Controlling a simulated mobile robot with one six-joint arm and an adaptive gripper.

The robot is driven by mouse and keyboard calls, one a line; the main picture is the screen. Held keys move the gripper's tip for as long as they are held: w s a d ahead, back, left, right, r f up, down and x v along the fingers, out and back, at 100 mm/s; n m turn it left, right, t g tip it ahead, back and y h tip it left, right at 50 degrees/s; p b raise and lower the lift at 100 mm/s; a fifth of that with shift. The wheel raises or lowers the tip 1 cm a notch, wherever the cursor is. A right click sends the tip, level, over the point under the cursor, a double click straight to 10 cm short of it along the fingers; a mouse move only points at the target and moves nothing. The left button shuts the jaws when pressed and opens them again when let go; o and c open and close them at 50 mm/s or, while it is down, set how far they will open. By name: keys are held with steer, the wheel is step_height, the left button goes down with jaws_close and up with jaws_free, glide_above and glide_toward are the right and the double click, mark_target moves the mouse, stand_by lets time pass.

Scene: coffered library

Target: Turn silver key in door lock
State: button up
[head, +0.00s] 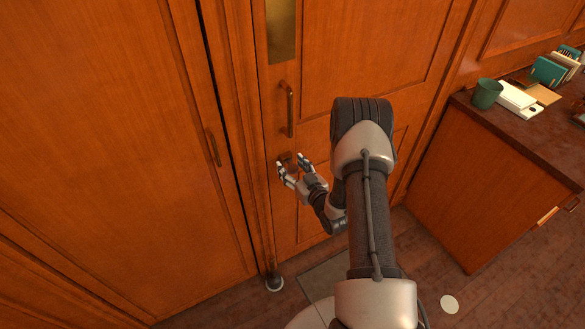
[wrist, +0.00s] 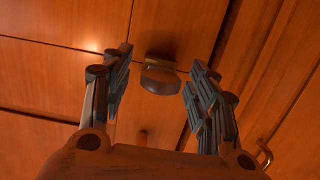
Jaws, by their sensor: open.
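The wooden door (head: 340,45) has a dark lock plate (wrist: 163,42) below its pull handle (head: 288,108). A rounded piece, apparently the key's bow (wrist: 160,80), stands out from the plate in the wrist view. It looks grey-brown in the warm light, and its shaft is not clearly visible. My gripper (head: 292,165) is open in front of the lock, and its fingertips hide much of it in the head view. In the wrist view the fingers stand on either side of the bow, with a gap to each. Whether the tips reach past the bow is unclear.
A second wooden panel (head: 100,130) with its own handle (head: 213,147) is on the left. A cabinet (head: 485,190) at right holds a green cup (head: 487,94) and white boxes (head: 516,97). A small doorstop (head: 274,283) stands on the floor by the door.

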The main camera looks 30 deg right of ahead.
steer(key=c, duration=1.2)
steer(key=shift+o, duration=0.2)
steer(key=m+y+b, duration=0.1)
steer(key=m, duration=0.2)
steer(key=shift+d+f, duration=0.1)
steer(key=m+b, duration=0.1)
steer(key=m, duration=0.1)
steer(key=m+y+b, duration=0.1)
steer(key=m, duration=0.1)
steer(key=shift+d+f+t+y, duration=0.1)
steer(key=shift+t+y, duration=0.2)
steer(key=m+b, duration=0.1)
steer(key=m, duration=0.2)
steer(key=m+t+y, duration=0.1)
steer(key=m, duration=0.1)
steer(key=shift+f+m+y+b, duration=0.1)
steer(key=shift+m+y+b, duration=0.2)
steer(key=shift+m+b, duration=0.1)
steer(key=shift+m+t, duration=0.3)
steer(key=shift+m, duration=1.3)
